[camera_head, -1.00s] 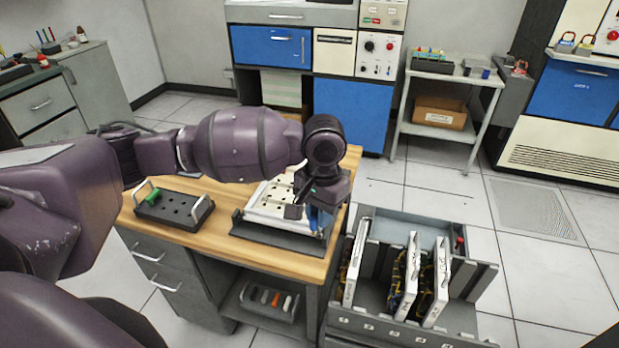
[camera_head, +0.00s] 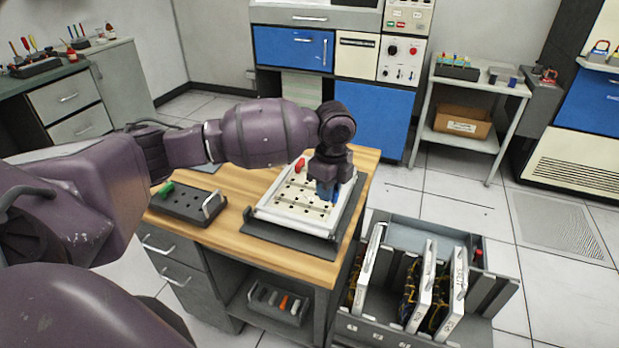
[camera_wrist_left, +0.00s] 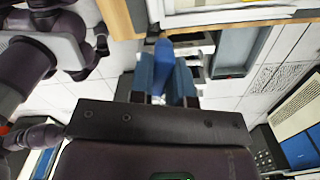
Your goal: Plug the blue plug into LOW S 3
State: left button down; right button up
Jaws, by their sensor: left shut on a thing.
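My left gripper (camera_head: 327,190) is above the right part of the white plugboard (camera_head: 265,212), pointing down, shut on the blue plug. In the left wrist view the blue plug (camera_wrist_left: 161,68) sits between the two fingers, with the board's edge beyond it. The plugboard lies on a dark base and has rows of dark holes. A red plug (camera_head: 300,165) stands at its far left corner. The board's labels are too small to read, so I cannot tell which hole is LOW S 3. Whether the blue plug touches the board is unclear. My right gripper is not in view.
A grey card crate (camera_head: 408,232) with upright cards stands right of the desk. A small tray (camera_head: 270,308) sits on the shelf below.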

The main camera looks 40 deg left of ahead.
pick_arm(q)
jog(key=shift+w+a+f+m+b, duration=0.6)
jog(key=shift+a+m, duration=0.8)
jog(key=shift+m, duration=1)
jog(key=shift+w+a+f+m+b, duration=0.25)
jog(key=shift+w+a+f+m, duration=0.85)
jog(key=shift+m, duration=1.3)
jog(key=shift+w+a+f+m+b, duration=0.45)
jog(key=shift+a+m, duration=1.2)
jog(key=shift+m, duration=0.75)
notch_tip(320, 180, down, 2)
jog(key=shift+f+b, duration=0.1)
jog(key=shift+b, duration=0.5)
jog(key=shift+f+b, duration=0.3)
jog(key=shift+f, duration=0.55)
jog(key=shift+f, duration=0.6)
jog(key=shift+r, duration=0.1)
